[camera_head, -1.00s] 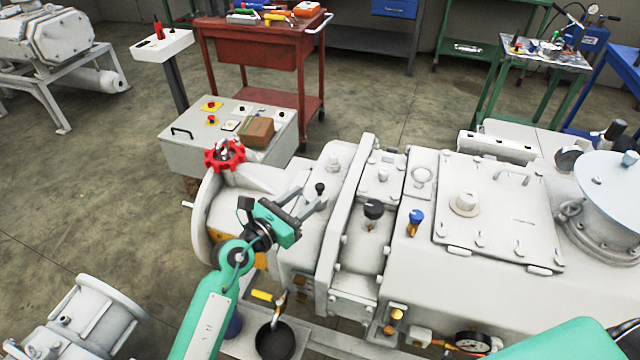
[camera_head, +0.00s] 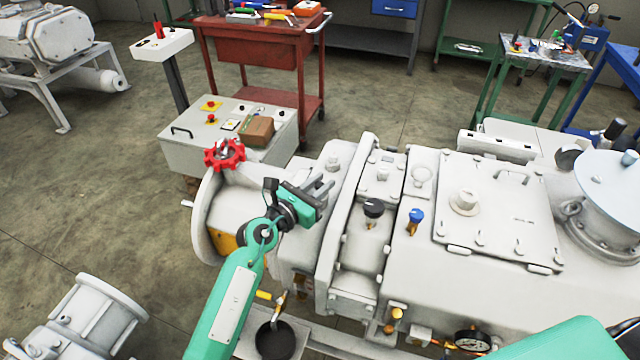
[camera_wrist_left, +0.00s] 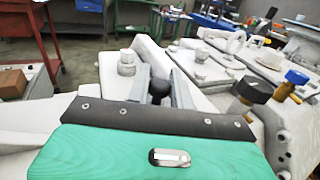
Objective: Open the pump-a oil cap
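The white pump (camera_head: 465,285) fills the middle and right of the head view. I cannot tell for certain which of its caps is the oil cap. A black-topped cap (camera_head: 373,209) and a blue-topped cap (camera_head: 416,216) stand upright on it; the wrist view shows the black-topped cap (camera_wrist_left: 254,90) and blue-topped cap (camera_wrist_left: 297,77) too. My left gripper (camera_head: 322,188) is open, left of both. In the wrist view a small round black knob (camera_wrist_left: 160,88) appears between its two fingers (camera_wrist_left: 162,90); contact cannot be told. My right gripper is out of view.
A red handwheel (camera_head: 224,155) is on the pump's left end. A grey control box (camera_head: 185,150) stands behind it. A red tool cart (camera_head: 258,45) is at the back. A black cup (camera_head: 275,341) and a gauge (camera_head: 472,340) sit at the front edge.

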